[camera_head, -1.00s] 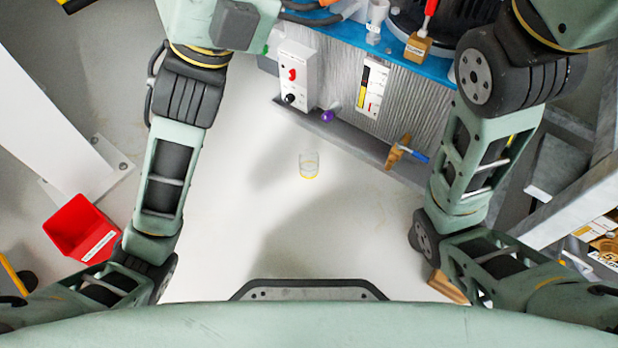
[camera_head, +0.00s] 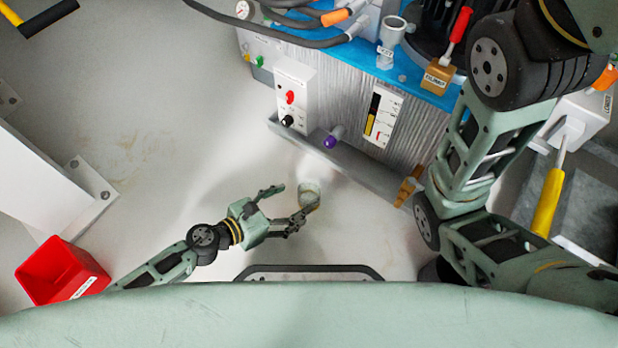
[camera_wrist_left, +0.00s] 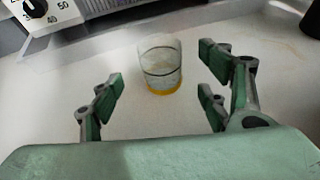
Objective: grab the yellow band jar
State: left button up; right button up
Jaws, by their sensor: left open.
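The yellow band jar (camera_head: 309,194) is a small clear glass jar on the pale floor in front of the pump unit. In the left wrist view the jar (camera_wrist_left: 160,66) stands upright, with a yellow band at its base and a dark line around its middle. My left gripper (camera_head: 294,203) is open close to the jar, its fingers pointing toward it. In the left wrist view the jar shows just beyond and between the spread fingers (camera_wrist_left: 165,88); whether a finger touches it I cannot tell. My right gripper is out of view; only my right arm shows.
The pump unit (camera_head: 345,95) with a grey ledge (camera_head: 345,165) and a purple knob (camera_head: 333,138) stands behind the jar. A red bin (camera_head: 62,272) is at the lower left, beside a white post foot (camera_head: 50,180). The floor left of the jar is clear.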

aim_at(310, 194)
pick_arm(q)
jog(key=b+x, duration=0.2)
jog(key=x, duration=0.5)
jog(key=shift+w+d, duration=0.1)
jog(key=shift+d, duration=0.1)
jog(key=c, duration=1.3)
